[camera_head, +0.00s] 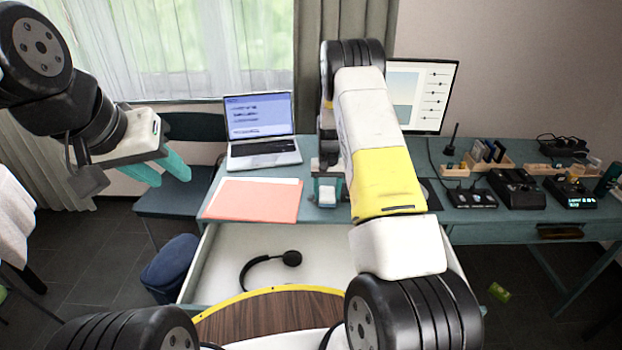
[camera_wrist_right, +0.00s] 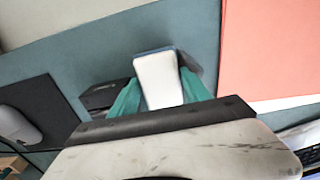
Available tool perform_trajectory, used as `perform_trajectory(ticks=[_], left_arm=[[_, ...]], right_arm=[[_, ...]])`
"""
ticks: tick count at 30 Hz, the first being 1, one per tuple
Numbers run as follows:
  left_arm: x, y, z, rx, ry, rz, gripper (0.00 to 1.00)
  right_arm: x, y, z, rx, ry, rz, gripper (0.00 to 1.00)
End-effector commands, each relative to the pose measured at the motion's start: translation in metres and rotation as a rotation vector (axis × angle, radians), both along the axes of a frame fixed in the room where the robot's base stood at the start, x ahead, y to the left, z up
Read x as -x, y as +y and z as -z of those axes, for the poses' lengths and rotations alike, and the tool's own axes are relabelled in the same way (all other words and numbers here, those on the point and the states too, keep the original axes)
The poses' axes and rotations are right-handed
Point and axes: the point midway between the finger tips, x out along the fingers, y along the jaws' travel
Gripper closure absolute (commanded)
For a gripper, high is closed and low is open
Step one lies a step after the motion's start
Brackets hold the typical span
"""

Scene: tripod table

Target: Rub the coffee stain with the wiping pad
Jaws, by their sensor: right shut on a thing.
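My right gripper (camera_head: 327,201) is shut on the wiping pad (camera_head: 327,192), over the blue-green desk just right of the coral folder. In the right wrist view the pad (camera_wrist_right: 160,82) is a white block with a blue edge, held between the teal fingers (camera_wrist_right: 162,92). I cannot tell whether it touches the desk. I cannot make out the coffee stain in either view; my right arm and the pad hide part of the desk. My left gripper (camera_head: 167,170) is empty, its teal fingers apart, in the air left of the desk.
A laptop (camera_head: 262,130) and a coral folder (camera_head: 253,200) lie left of my right gripper. A monitor (camera_head: 424,95) and several devices stand to the right. An open drawer (camera_head: 215,265) below the desk holds a headset (camera_head: 291,258). A chair (camera_head: 172,200) stands at left.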

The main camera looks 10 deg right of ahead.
Motion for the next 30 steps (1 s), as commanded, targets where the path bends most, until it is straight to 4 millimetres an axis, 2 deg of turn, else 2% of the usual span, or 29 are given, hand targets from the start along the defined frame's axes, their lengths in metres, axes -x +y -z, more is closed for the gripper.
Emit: perform_trajectory(ticks=[3, 8, 21, 30], left_arm=[[0.000, 0.000, 0.000, 0.000, 0.000, 0.000, 0.64], [0.000, 0.000, 0.000, 0.000, 0.000, 0.000, 0.64], [0.000, 0.000, 0.000, 0.000, 0.000, 0.000, 0.64], [0.000, 0.000, 0.000, 0.000, 0.000, 0.000, 0.64]], right_arm=[[0.001, -0.007, 0.001, 0.000, 0.000, -0.001, 0.77], [0.001, -0.006, 0.001, 0.000, 0.000, -0.001, 0.77], [-0.006, 0.028, 0.001, 0.000, 0.000, -0.002, 0.77], [-0.008, 0.041, 0.001, -0.001, 0.001, -0.002, 0.77]])
